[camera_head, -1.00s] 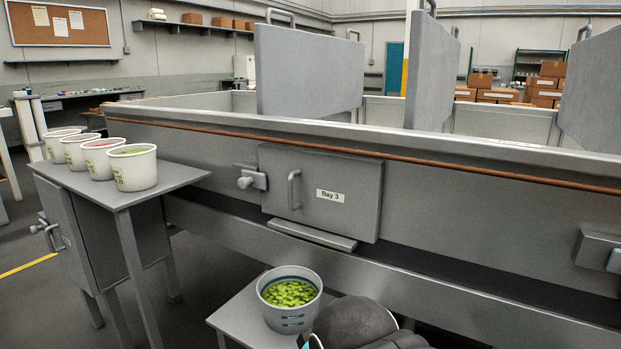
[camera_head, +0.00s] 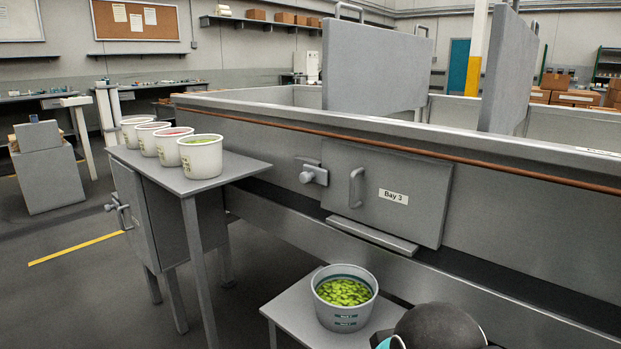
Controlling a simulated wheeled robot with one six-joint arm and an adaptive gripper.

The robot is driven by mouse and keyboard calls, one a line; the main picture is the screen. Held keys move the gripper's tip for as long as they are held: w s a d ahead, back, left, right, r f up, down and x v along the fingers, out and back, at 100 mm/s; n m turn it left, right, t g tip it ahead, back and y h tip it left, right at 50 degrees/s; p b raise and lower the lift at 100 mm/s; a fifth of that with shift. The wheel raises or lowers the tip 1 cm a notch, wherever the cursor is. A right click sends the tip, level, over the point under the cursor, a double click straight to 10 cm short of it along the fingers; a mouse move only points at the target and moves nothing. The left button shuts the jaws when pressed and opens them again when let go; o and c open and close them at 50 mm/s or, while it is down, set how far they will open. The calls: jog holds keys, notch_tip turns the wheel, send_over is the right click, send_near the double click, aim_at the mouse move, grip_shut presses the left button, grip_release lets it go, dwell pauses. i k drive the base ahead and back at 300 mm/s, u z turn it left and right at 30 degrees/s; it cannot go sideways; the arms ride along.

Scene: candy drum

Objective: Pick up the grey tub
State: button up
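A grey tub (camera_head: 344,312) filled with green candies stands upright on a low grey stand (camera_head: 293,318) below the Bay 3 door. Its front carries small dark labels. At the bottom edge, right of the tub, a dark rounded part of my arm (camera_head: 440,328) shows, with a bit of teal beside it. My gripper's fingers cannot be made out, so whether it is open or shut does not show.
Several white tubs (camera_head: 201,158) stand in a row on a grey side table (camera_head: 228,172) at left. The large grey trough (camera_head: 500,215) with its closed Bay 3 door (camera_head: 388,190) fills the right. Open floor (camera_head: 70,290) lies at lower left.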

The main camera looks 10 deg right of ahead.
aim_at(344, 295)
jog(key=u, duration=1.95)
jog(key=i, duration=2.4)
jog(key=z, duration=3.75)
